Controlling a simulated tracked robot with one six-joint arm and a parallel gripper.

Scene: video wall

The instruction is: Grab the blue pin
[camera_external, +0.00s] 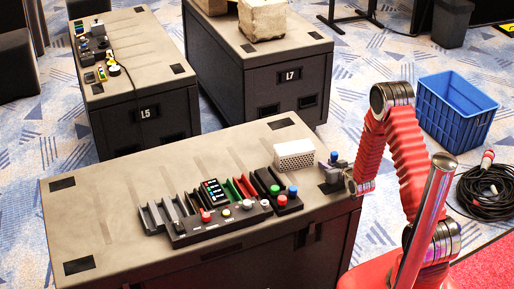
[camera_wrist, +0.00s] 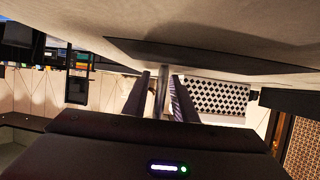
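A small blue knob (camera_external: 334,156), which looks like the top of the blue pin, stands at the right end of the front case, beside a white perforated box. My gripper (camera_external: 338,172) is low over the case top there, close beside or around the pin; the overlap hides the exact contact. In the wrist view a thin metallic rod (camera_wrist: 161,92), likely the pin's shaft, stands between the two dark fingers of my gripper (camera_wrist: 159,78). Gaps show on both sides of the rod, so the fingers look open. The blue top does not show in the wrist view.
The white perforated box (camera_external: 295,154) stands just left of my gripper. A button panel (camera_external: 222,217) and slotted racks lie further left on the case top (camera_external: 105,205). A blue crate (camera_external: 456,110) and coiled black cable (camera_external: 490,192) are on the floor at right.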

